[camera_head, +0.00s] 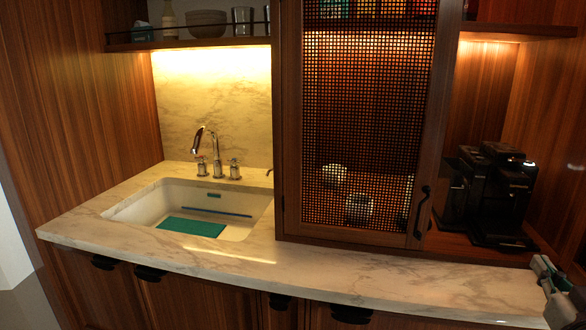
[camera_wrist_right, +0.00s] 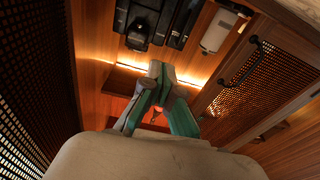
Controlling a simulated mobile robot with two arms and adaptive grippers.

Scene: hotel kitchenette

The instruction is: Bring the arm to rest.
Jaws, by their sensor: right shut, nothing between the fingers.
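My right gripper (camera_head: 543,266) is at the right edge of the head view, by the right end of the marble counter. Only its fingers and part of its body show there. In the right wrist view the teal-sided fingers (camera_wrist_right: 160,72) meet at the tips, with nothing between them. The rest of the right arm is largely out of the head view. My left gripper is in neither view.
The marble counter (camera_head: 350,275) is clear in front. A sink (camera_head: 150,207) is at left with a faucet (camera_head: 197,145) behind it. A mesh-door cabinet (camera_head: 289,150) stands mid-counter, its door shut with a black handle (camera_head: 421,212). A black coffee machine (camera_head: 490,195) stands right.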

